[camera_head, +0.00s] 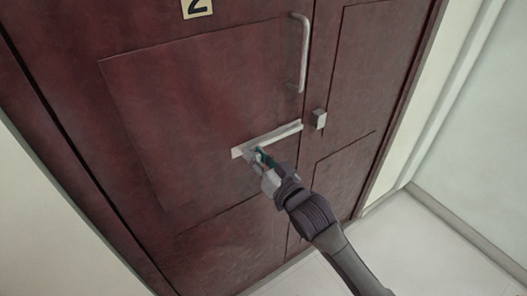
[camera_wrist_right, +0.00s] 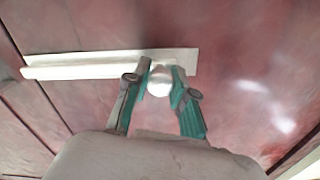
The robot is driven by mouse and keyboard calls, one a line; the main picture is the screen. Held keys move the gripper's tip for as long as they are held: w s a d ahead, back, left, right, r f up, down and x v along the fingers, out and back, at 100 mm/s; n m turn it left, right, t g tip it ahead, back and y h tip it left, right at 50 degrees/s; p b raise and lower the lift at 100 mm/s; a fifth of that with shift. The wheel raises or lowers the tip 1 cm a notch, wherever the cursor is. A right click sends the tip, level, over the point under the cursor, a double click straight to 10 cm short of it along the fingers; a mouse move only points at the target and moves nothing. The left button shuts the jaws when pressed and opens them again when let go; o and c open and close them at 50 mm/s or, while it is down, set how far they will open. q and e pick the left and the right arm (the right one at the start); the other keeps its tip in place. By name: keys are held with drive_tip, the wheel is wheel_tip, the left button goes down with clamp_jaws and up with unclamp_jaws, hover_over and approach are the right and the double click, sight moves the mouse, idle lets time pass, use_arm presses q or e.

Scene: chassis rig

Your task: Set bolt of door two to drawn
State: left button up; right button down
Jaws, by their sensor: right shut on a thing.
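Door two (camera_head: 150,95) is a dark red-brown panelled door with a "2" plate (camera_head: 196,8) at the top. A pale, flat bolt (camera_head: 275,138) lies across it at mid-height. Its right end stops near the seam between the door leaves, apart from a small metal keeper (camera_head: 319,119) on the right leaf. My right gripper (camera_head: 257,155) is at the bolt's left part. In the right wrist view, its green-lined fingers (camera_wrist_right: 163,85) are shut on the bolt's round, pale knob (camera_wrist_right: 159,82), and the bolt bar (camera_wrist_right: 85,66) runs left from there. My left gripper is out of view.
A curved vertical handle (camera_head: 303,55) stands above the bolt's right end, near the seam. A pale wall and light floor (camera_head: 420,240) lie to the right. The door surface around the bolt is otherwise clear.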

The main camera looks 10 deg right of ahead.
drive_tip(key=shift+s+a, duration=0.1)
drive_tip(key=shift+a, duration=0.1)
drive_tip(key=c, duration=0.9)
unclamp_jaws()
drive_tip(key=shift+a, duration=0.1)
drive_tip(key=shift+c, duration=0.2)
drive_tip(key=v, duration=1.2)
drive_tip(key=s+d+f+g+h, duration=0.1)
drive_tip(key=s+d+f+g, duration=0.1)
drive_tip(key=f, duration=1)
drive_tip(key=s+d+f+g+h, duration=0.1)
drive_tip(key=d+f+g+h, duration=0.15)
drive_tip(key=f, duration=0.95)
drive_tip(key=s+d+f+g+h, duration=0.1)
drive_tip(key=s+d+f+g, duration=0.15)
drive_tip(key=f, duration=0.95)
drive_tip(key=s+d+f+g+h, duration=0.1)
drive_tip(key=s+f+g, duration=0.3)
drive_tip(key=s+f, duration=0.95)
drive_tip(key=s+f+n+g, duration=0.1)
drive_tip(key=s+f+g, duration=0.1)
drive_tip(key=s+f, duration=0.3)
drive_tip(key=s+f+n+g, duration=0.1)
drive_tip(key=s+f+g, duration=0.2)
drive_tip(key=s, duration=1)
wheel_tip(320, 180, down, 2)
drive_tip(key=shift+s+d+f+h, duration=0.1)
drive_tip(key=shift+s+d+h, duration=0.25)
drive_tip(key=shift+d, duration=0.05)
